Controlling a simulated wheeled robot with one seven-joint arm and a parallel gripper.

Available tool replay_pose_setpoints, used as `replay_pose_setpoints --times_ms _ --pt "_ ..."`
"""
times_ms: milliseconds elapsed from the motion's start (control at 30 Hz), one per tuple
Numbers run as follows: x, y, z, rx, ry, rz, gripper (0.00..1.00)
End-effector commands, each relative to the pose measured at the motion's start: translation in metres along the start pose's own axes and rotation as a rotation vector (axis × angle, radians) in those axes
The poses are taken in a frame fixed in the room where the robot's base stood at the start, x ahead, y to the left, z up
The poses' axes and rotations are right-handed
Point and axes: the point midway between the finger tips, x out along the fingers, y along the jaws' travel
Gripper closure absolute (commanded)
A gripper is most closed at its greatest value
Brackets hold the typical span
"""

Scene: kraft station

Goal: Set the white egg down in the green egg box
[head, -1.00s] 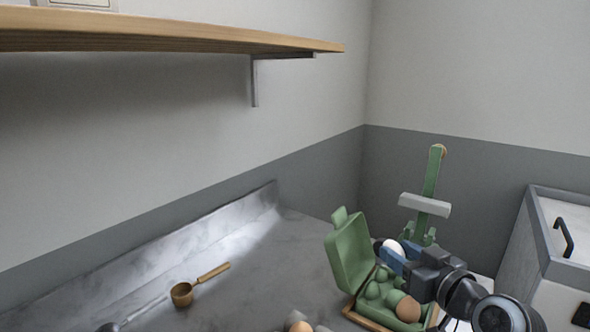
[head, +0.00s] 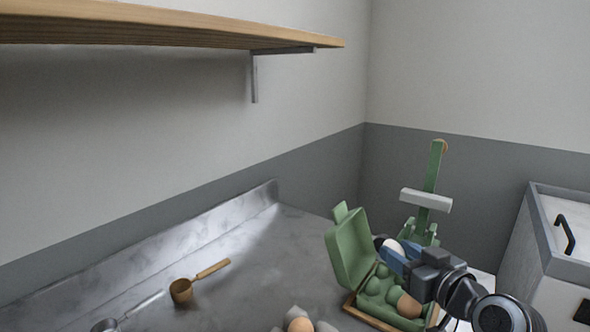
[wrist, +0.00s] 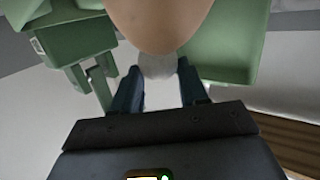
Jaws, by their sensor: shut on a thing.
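The white egg (head: 393,247) is held between the blue fingers of my gripper (head: 398,256), at the far side of the green egg box (head: 350,247). The box stands open, its lid raised on the left. A brown egg (head: 408,306) sits in its near right part, and some cups beside it look empty. I cannot tell whether the white egg touches a cup.
The box stands on a wooden tray (head: 368,317). Another brown egg (head: 300,325) lies in a grey holder (head: 324,327) at the front. A wooden scoop (head: 182,291) lies on the counter to the left. A green stand (head: 433,180) rises behind the gripper. The middle counter is clear.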

Motion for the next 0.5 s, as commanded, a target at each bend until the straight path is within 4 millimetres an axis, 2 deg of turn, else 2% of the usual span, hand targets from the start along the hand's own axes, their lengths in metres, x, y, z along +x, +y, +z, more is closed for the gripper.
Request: replay_pose_setpoints --times_ms 500 --pt "0.0012 0.0000 0.0077 0.000 0.000 0.000 0.74"
